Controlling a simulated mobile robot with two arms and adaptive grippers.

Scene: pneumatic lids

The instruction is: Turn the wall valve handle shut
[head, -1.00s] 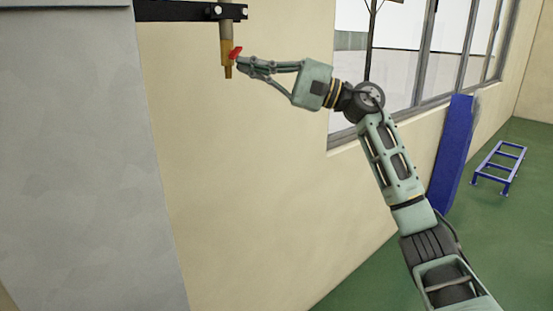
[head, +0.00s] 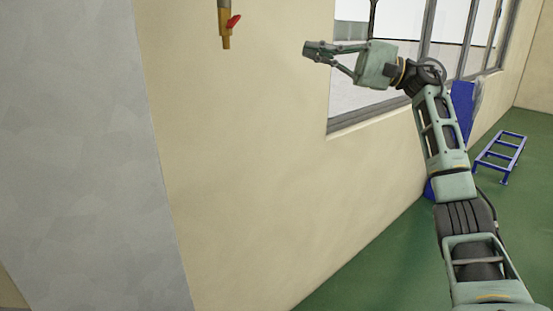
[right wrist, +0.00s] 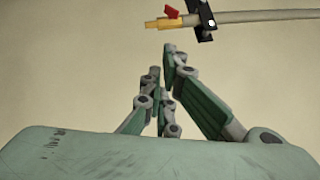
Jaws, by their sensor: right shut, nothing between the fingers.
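The wall valve (head: 225,28) is a brass fitting on a pipe hanging down at the top of the head view. Its red handle (head: 234,21) sticks out to the right and slants slightly upward. In the right wrist view the brass valve (right wrist: 164,23) and red handle (right wrist: 171,11) show beyond the fingertips. My right gripper (head: 306,50) is shut and empty, to the right of the handle and apart from it. Its fingers (right wrist: 161,62) also show in the right wrist view, with a gap to the valve. My left gripper is not in view.
A grey column (head: 85,150) stands at the left. The beige wall (head: 250,180) below the valve is bare. A window (head: 385,60) is behind my right arm. A blue post (head: 462,108) and a low blue frame (head: 499,153) stand on the green floor at the right.

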